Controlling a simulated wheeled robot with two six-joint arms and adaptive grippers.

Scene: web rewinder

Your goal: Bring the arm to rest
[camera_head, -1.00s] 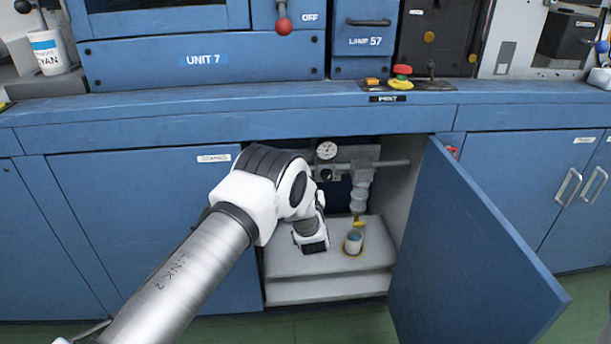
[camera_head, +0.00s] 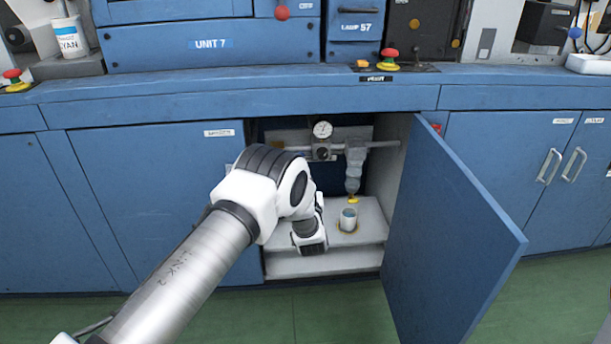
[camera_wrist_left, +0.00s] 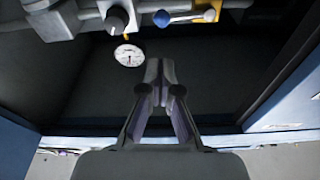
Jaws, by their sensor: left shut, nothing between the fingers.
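My left arm (camera_head: 235,215) comes in from the lower left of the head view and reaches toward an open cabinet. Its white and black wrist end (camera_head: 308,235) is in front of the cabinet's left part and hides some of the shelf. The fingers of my left gripper (camera_wrist_left: 160,68) show in the left wrist view. They are together with nothing between them, and the dark cabinet interior lies behind them. My right gripper is in neither view.
The open blue door (camera_head: 450,235) juts out right of the arm. Inside the cabinet are a gauge (camera_head: 322,129), a grey pump-like fitting (camera_head: 354,168) and a small cup (camera_head: 348,219) on the shelf (camera_head: 372,222). Green floor (camera_head: 270,318) is clear in front.

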